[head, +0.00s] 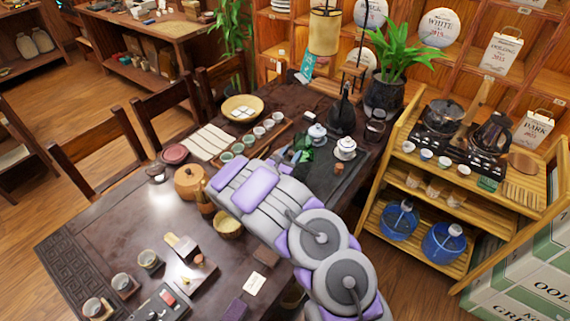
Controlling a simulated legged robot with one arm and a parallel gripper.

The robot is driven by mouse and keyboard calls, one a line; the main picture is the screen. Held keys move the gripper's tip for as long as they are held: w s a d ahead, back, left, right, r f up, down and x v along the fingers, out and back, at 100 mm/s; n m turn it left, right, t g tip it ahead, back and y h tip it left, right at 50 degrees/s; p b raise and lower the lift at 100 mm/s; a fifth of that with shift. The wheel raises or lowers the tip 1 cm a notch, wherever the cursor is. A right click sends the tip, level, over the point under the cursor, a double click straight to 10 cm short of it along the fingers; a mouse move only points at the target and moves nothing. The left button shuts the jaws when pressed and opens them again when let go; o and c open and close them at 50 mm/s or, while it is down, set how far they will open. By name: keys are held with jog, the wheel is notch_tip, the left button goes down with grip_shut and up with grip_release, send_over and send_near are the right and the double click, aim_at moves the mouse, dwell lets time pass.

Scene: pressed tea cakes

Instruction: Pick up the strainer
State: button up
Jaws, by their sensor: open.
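In the head view, a small round tan piece with a woven look (228,224) sits on the dark table, just below the end of my arm; it may be the strainer, but I cannot tell for sure. My gripper (234,182), grey and purple, reaches over the middle of the table from the lower right. It is open, and I see nothing held in it. My arm covers part of the table behind and beneath it, so the gap between gripper and table is unclear.
A round wooden canister (189,182) stands left of my gripper. Small cups (238,148) line a tray behind it. A white lidded bowl (345,148) and a teapot (317,135) stand farther right. A wooden shelf cart (470,180) is at the right.

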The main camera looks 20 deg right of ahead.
jog(key=shift+w+d, duration=0.1)
jog(key=shift+d, duration=0.05)
grip_shut()
dwell(0.4)
